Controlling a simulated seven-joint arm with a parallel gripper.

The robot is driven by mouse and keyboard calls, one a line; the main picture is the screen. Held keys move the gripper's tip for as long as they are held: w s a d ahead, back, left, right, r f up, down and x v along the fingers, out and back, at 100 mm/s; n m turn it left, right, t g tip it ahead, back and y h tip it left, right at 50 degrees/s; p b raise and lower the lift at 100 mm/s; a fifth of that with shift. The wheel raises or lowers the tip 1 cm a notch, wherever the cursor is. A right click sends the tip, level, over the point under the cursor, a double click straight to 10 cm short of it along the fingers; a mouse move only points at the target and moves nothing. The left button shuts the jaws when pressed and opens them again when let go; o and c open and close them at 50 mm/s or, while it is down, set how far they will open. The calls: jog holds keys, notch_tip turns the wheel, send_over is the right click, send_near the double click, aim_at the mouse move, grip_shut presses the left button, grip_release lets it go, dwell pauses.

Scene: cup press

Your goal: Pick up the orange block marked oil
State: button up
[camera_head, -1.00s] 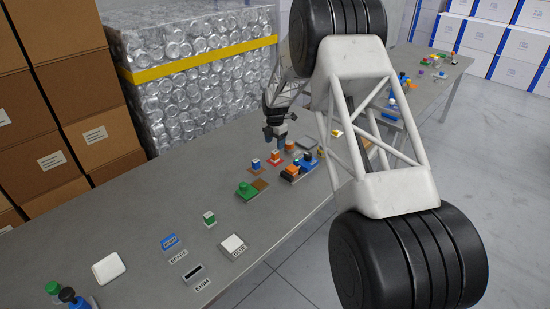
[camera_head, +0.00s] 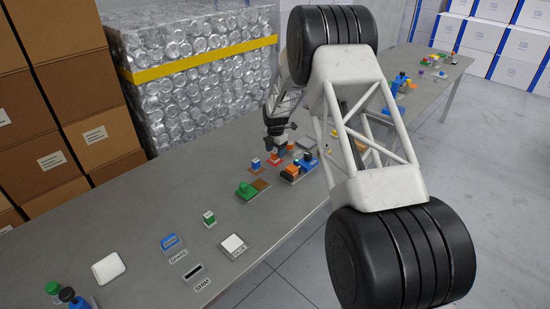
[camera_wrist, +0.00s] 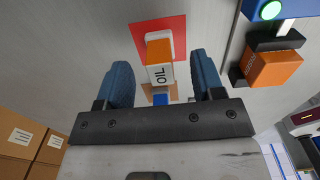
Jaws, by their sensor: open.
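The orange block marked OIL (camera_wrist: 160,60) stands on a white pad over a red square (camera_wrist: 181,24) in the wrist view. Its white face with the OIL label is turned toward the camera. My gripper (camera_wrist: 162,82) is open, with one blue finger on each side of the block and a visible gap to both. In the head view the block (camera_head: 275,158) is small and sits just below my gripper (camera_head: 280,146). I cannot tell whether a finger touches it there.
A second orange block (camera_wrist: 272,66) sits in a dark holder beside a blue part with a green light, right of my gripper. The table's left front (camera_head: 130,215) has free room.

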aim_at(276, 151)
jog(key=shift+f, duration=1.4)
jog(key=c, duration=1)
jog(key=shift+r, duration=0.1)
jog(key=shift+r, duration=4.9)
jog(key=o, duration=0.4)
jog(key=c, duration=0.3)
